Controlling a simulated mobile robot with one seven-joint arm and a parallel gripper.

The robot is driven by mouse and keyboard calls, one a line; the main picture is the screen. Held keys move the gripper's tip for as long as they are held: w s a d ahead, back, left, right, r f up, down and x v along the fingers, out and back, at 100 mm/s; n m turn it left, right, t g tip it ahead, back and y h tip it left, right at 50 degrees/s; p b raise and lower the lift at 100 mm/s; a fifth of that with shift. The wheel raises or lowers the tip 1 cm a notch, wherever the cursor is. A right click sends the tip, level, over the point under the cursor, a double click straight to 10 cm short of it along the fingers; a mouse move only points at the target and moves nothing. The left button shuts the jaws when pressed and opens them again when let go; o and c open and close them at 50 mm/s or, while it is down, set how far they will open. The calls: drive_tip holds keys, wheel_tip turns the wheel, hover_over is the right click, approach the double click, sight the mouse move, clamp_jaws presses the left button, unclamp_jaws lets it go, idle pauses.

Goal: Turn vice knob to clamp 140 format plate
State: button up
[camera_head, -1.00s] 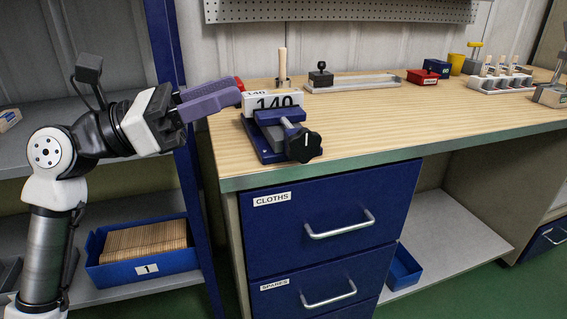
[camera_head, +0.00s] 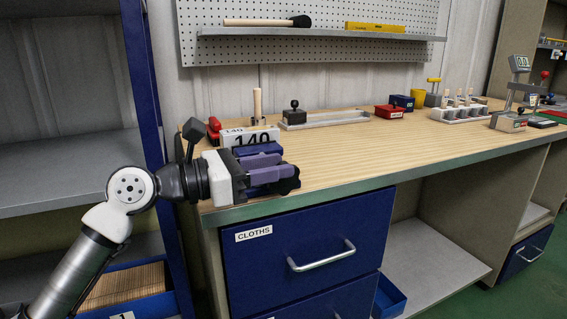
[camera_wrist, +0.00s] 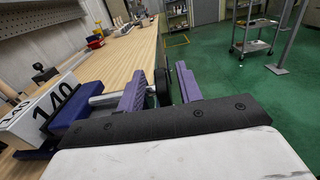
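The white 140 format plate (camera_head: 236,139) sits upright at the blue vice (camera_head: 268,148) on the bench's left end. It also shows at the left of the wrist view (camera_wrist: 40,112). The black vice knob (camera_head: 291,186) is at the vice's front, partly hidden by my fingers in the head view. My gripper (camera_head: 280,173) is open at the knob, with its purple fingers pointing right. In the wrist view the knob (camera_wrist: 162,88) shows between the two fingers, with a gap on the right finger's side. I cannot tell whether the left finger touches it.
The bench (camera_head: 340,155) has clear wood right of the vice. A red object (camera_head: 213,127), a wooden peg (camera_head: 257,105) and a grey rail (camera_head: 325,120) stand behind. Blue drawers (camera_head: 300,245) lie below the front edge. A blue shelf post (camera_head: 148,130) stands left.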

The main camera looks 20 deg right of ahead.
drive_tip(key=shift+d, duration=1.2)
clamp_jaws()
